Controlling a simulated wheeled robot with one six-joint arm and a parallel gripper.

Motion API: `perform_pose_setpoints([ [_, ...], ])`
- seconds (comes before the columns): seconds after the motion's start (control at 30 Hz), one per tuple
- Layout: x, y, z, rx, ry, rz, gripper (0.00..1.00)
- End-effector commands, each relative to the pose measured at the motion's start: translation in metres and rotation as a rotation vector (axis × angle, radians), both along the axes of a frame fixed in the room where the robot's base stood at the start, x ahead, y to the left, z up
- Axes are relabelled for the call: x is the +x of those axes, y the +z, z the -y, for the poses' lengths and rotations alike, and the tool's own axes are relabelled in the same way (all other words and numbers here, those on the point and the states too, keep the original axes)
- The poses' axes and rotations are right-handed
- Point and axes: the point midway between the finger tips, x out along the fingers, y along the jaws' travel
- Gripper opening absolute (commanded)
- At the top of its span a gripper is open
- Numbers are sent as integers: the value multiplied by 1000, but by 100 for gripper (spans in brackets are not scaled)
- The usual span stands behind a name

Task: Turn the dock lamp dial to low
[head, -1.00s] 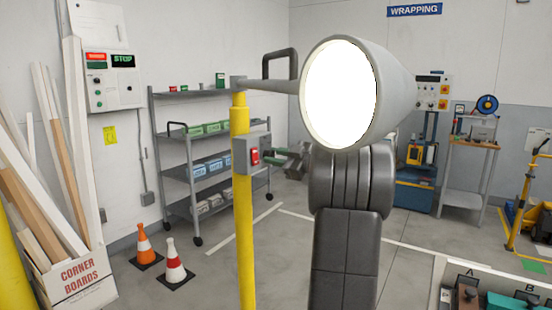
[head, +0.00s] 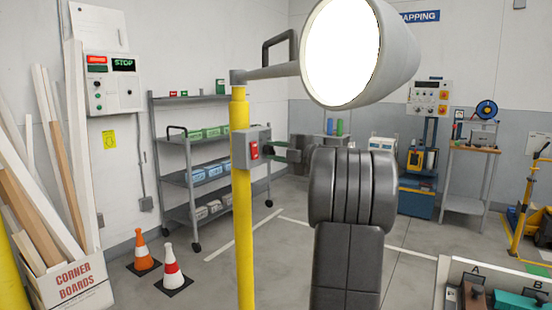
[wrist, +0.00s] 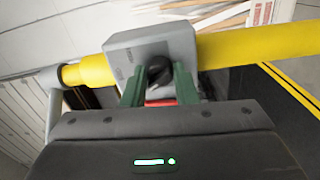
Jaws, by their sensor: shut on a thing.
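The dock lamp (head: 400,45) has a large pale grey head with a bright white face, on an arm at the top of a yellow post (head: 241,220). In the wrist view, the black dial (wrist: 159,71) on the grey box (wrist: 120,52) is between the green fingers of my gripper (wrist: 159,82). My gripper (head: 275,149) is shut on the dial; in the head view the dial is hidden. I cannot read the dial's setting.
A shelf cart (head: 190,150) stands behind the post. Two traffic cones (head: 170,265) and a box of corner boards (head: 75,288) are at left. A wall panel reading STOP (head: 113,85) hangs above. A bench with trays (head: 500,270) is at lower right. Open floor lies between.

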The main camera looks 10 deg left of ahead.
Motion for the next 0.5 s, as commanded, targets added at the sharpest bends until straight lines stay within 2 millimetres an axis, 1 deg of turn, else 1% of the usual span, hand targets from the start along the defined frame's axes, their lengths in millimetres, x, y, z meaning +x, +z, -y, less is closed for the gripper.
perform_pose_setpoints([
  [0.03,0,-4,0,-16,0,40,3],
  [0.2,0,-4,0,-66,0,175,3],
  [0.5,0,-3,0,-128,0,345,3],
])
